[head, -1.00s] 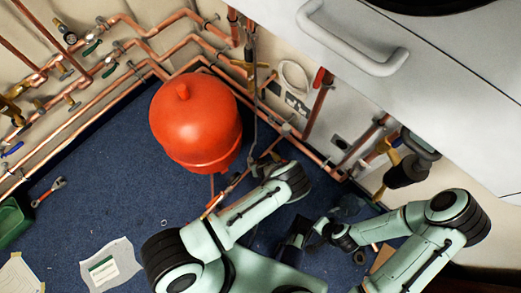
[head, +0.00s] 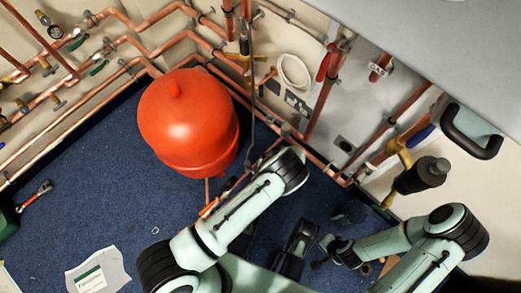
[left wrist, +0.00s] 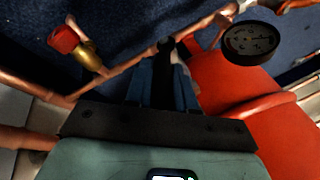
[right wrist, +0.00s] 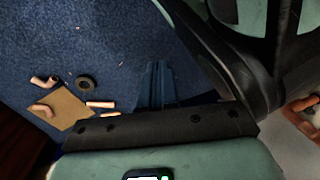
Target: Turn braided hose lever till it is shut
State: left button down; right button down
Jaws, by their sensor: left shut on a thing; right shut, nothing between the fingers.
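In the left wrist view my left gripper (left wrist: 164,82) is shut on a dark, narrow, bar-like piece (left wrist: 165,50) with a rounded end, which looks like a lever handle. It is low beside the copper pipe, next to the red vessel (left wrist: 225,85). In the head view my left forearm hides most of that gripper and the lever. The grey hose (head: 251,100) runs down the wall behind the red vessel (head: 188,120) towards that spot. The lever's angle to its pipe cannot be told. My right gripper (right wrist: 160,82) is shut and empty above the blue carpet.
A brass valve with a red cap (left wrist: 75,45) and a dark round disc (left wrist: 250,42) flank the left gripper. Copper pipes (head: 290,130) run along the wall. Cardboard (right wrist: 62,109) and copper offcuts lie on the carpet. Open carpet (head: 110,190) lies left of the vessel.

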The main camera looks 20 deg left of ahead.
pick_arm(q)
jog(key=shift+w+d+f+m+g+y+b, duration=0.1)
jog(key=shift+w+d+m+g+y+b, duration=0.1)
jog(key=shift+w+g+b, duration=0.25)
jog(key=shift+w+d+f+m+g+y+b, duration=0.1)
jog(key=shift+w+g+y+b, duration=0.1)
jog(key=shift+g+b, duration=0.45)
pick_arm(e)
jog(key=s+f+g, duration=0.2)
jog(key=s, duration=0.3)
jog(key=shift+s+d+f, duration=0.25)
jog(key=shift+d+f, duration=0.05)
jog(key=shift+f, duration=0.1)
pick_arm(q)
jog(key=c, duration=1)
grip_release()
jog(key=shift+c, duration=0.2)
jog(key=p+v, duration=0.2)
jog(key=v, duration=1.1)
jog(key=shift+p, duration=0.35)
pick_arm(e)
jog(key=shift+t, duration=0.9)
jog(key=w, duration=0.1)
jog(key=w+r, duration=0.1)
jog(key=w, duration=0.1)
jog(key=w+r, duration=0.1)
jog(key=shift+w+a+r, duration=0.25)
jog(key=shift+w+a, duration=0.15)
